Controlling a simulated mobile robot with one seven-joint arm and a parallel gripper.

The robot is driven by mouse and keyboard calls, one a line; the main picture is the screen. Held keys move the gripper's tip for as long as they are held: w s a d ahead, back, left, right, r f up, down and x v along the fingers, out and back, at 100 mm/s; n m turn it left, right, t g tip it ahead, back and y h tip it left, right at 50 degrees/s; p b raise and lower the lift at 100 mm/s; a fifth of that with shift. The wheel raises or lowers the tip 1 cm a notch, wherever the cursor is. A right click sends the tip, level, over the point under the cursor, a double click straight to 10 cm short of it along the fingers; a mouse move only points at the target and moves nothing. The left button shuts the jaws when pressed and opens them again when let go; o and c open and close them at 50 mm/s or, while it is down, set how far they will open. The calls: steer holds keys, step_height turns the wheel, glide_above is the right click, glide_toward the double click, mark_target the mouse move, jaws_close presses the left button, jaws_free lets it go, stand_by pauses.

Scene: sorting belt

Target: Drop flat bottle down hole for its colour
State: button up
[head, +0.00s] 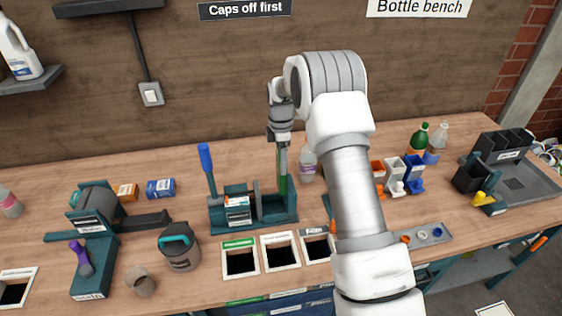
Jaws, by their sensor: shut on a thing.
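My gripper (281,137) points down above the right end of the teal flattener (219,221) with a blue lever. It is shut on a narrow green piece, apparently the flat bottle (282,185), which hangs upright at the flattener's right end. I cannot tell whether it touches the flattener. In front are square holes with labelled frames: a green-labelled hole (225,262), a pale-labelled hole (265,254), and another pale-framed hole (306,246) partly hidden by my arm.
A clear bottle (308,168) stands just right of the held piece. Green (417,141) and clear (437,143) bottles stand at back right. My arm hides part of the bench.

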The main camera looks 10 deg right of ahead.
steer(key=shift+r+p, duration=0.9)
steer(key=shift+r, duration=1.15)
steer(key=shift+c, duration=0.7)
steer(key=shift+s+f, duration=0.1)
